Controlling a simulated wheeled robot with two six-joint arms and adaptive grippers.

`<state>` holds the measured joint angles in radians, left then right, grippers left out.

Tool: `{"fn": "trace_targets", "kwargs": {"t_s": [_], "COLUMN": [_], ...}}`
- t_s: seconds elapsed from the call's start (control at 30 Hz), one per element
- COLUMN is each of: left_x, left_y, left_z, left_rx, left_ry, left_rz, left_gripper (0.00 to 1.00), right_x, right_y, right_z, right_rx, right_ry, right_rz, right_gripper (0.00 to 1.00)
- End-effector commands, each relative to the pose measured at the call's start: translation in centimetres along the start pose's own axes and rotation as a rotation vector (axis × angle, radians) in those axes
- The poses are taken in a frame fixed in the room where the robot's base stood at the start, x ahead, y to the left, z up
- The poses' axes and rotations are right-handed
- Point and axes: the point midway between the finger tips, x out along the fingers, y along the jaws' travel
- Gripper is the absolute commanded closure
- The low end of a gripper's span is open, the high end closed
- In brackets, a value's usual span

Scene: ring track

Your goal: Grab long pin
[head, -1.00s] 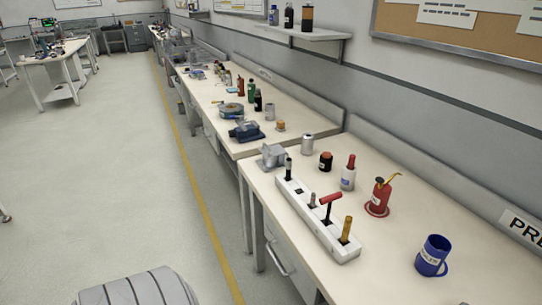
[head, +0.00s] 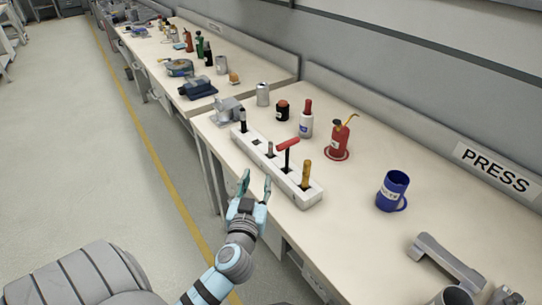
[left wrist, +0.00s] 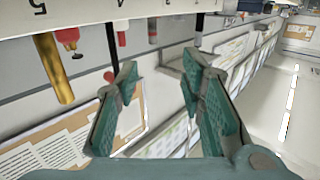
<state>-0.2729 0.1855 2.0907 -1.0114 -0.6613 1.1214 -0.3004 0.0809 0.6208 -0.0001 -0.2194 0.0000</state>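A white slotted rack (head: 262,158) stands on the near bench and holds several upright pins. They are a black-topped pin (head: 242,120), a short grey pin (head: 270,149), a red T-handled tool (head: 288,146) and a gold pin (head: 306,174). Which one is the long pin I cannot tell for sure. My left gripper (head: 255,182) is open and empty, just left of the rack by the bench's front edge. In the left wrist view its fingers (left wrist: 162,85) are spread apart. The rack edge with numbers (left wrist: 130,12) and the gold pin (left wrist: 54,70) show there, upside down. My right gripper is out of view.
Behind the rack stand a white red-capped bottle (head: 306,122), a red oil can (head: 339,140) and a dark jar (head: 282,111). A blue mug (head: 391,191) and a grey bracket (head: 445,262) are to the right. Bench between rack and mug is clear.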

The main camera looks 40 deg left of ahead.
Motion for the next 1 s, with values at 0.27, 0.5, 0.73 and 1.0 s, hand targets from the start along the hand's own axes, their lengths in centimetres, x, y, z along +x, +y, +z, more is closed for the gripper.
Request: {"fn": "trace_targets", "kwargs": {"t_s": [0.27,0.5,0.73,1.0], "left_x": [6.4,10.2,14.3,14.7], "left_y": [0.7,0.9,1.3,1.3], "left_z": [-1.1,-0.9,-0.8,-0.8], "left_rx": [-0.007,-0.009,-0.009,-0.009], "left_ry": [0.038,0.034,0.034,0.032], "left_rz": [0.021,0.02,0.02,0.021], "left_gripper": [0.64,0.64,0.64,0.7], "right_x": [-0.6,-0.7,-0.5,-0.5], "right_y": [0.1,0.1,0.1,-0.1], "right_z": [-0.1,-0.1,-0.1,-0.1], "right_rx": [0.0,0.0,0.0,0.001], "right_ry": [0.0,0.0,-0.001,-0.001], "right_rz": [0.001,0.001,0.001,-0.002], "right_gripper": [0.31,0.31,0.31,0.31]}}
